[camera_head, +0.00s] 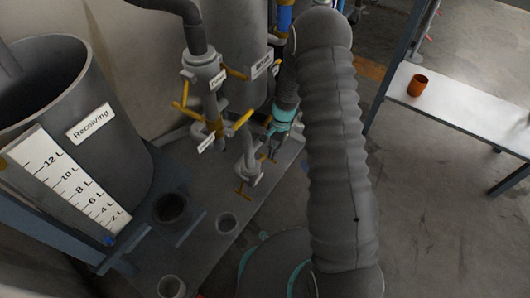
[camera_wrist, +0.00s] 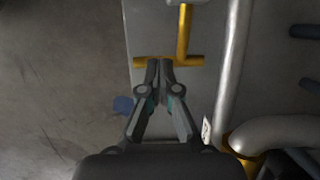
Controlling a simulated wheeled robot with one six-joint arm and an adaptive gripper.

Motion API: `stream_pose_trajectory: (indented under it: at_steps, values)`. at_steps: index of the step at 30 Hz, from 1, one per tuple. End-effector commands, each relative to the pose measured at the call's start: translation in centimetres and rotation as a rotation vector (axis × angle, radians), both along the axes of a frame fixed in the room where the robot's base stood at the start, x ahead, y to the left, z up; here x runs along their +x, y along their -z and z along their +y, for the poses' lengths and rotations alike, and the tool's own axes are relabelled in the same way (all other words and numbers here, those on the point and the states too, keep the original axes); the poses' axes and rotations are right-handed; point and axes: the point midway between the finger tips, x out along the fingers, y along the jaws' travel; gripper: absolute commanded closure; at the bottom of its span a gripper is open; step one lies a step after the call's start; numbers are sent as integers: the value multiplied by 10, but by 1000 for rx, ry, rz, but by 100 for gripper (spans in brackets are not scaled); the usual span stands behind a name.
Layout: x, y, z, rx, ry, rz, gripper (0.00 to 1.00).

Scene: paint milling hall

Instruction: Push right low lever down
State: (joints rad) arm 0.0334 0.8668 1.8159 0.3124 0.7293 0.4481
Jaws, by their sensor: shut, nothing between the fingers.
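My gripper (camera_wrist: 160,66) is shut and empty in the wrist view. Its fingertips lie over or against the crossbar of a yellow T-shaped lever (camera_wrist: 184,36); I cannot tell whether they touch. In the head view my gripper (camera_head: 273,150) points down beside the lower pipework, partly hidden by my arm. A yellow lever (camera_head: 240,120) sticks out on the right of the low valve, just left of my gripper. I cannot tell which one the wrist view shows.
A grey tank labelled "Receiving" (camera_head: 120,155) with a litre scale (camera_head: 68,182) stands on the left. An orange cup (camera_head: 417,85) stands on a shelf at right. Pipes (camera_wrist: 235,70) crowd the wrist view's right side.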

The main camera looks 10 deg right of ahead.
Motion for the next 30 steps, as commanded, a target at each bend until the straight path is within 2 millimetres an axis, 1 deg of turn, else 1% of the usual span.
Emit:
stream_pose_trajectory:
  at_steps: [1,6,15,21,30]
  values:
    - [0,6,-2,0,5,0,100]
    - [-1,17,-2,-1,6,1,100]
    - [-5,31,4,-1,1,-1,100]
    - [-7,37,6,-1,1,-1,100]
    - [-9,39,7,-1,1,-1,100]
